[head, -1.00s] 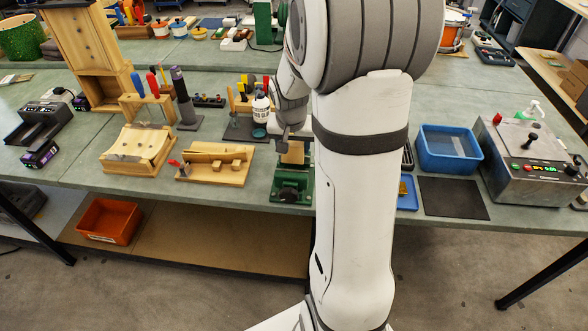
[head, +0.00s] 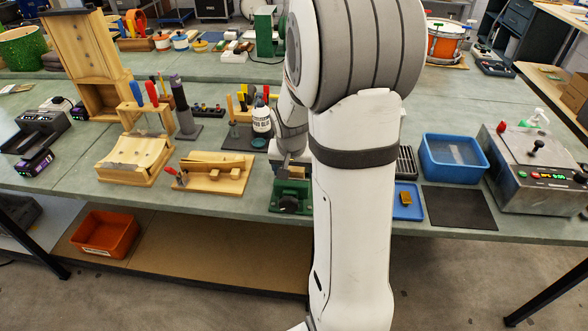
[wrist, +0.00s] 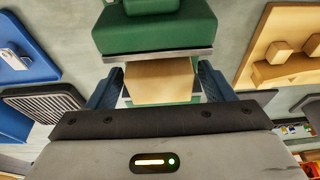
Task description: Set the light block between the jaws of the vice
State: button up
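The light block (wrist: 160,84) is pale wood. In the wrist view it lies between the two blue fingers of my gripper (wrist: 161,82), centred, with thin strips of green showing beside it. I cannot tell whether the fingers press on it. The green vice (wrist: 153,30) has a metal jaw face (wrist: 155,54) right at the block's far edge; more green shows under and behind the block. In the head view my gripper (head: 286,164) is down at the top of the vice (head: 291,197), and my arm hides much of the block and jaws.
Left of the vice is a wooden board (head: 208,186) with small blocks and a red-handled clamp. To the right are a blue tray (head: 406,212), a blue bin (head: 453,178) and a dark mat (head: 462,222). A bottle and upright tools (head: 262,120) stand behind the vice.

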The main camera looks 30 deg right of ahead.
jog(key=v, duration=1.2)
jog(key=s+a+n+y, duration=0.1)
jog(key=s+a+n, duration=0.2)
jog(key=s+a, duration=0.3)
jog(key=s+a+n, duration=0.3)
jog(key=s+a, duration=0.3)
jog(key=s, duration=0.4)
jog(key=shift+s+n+y, duration=0.3)
jog(key=shift+n+y, duration=0.1)
jog(key=shift+a+r, duration=0.1)
jog(key=shift+c, duration=0.4)
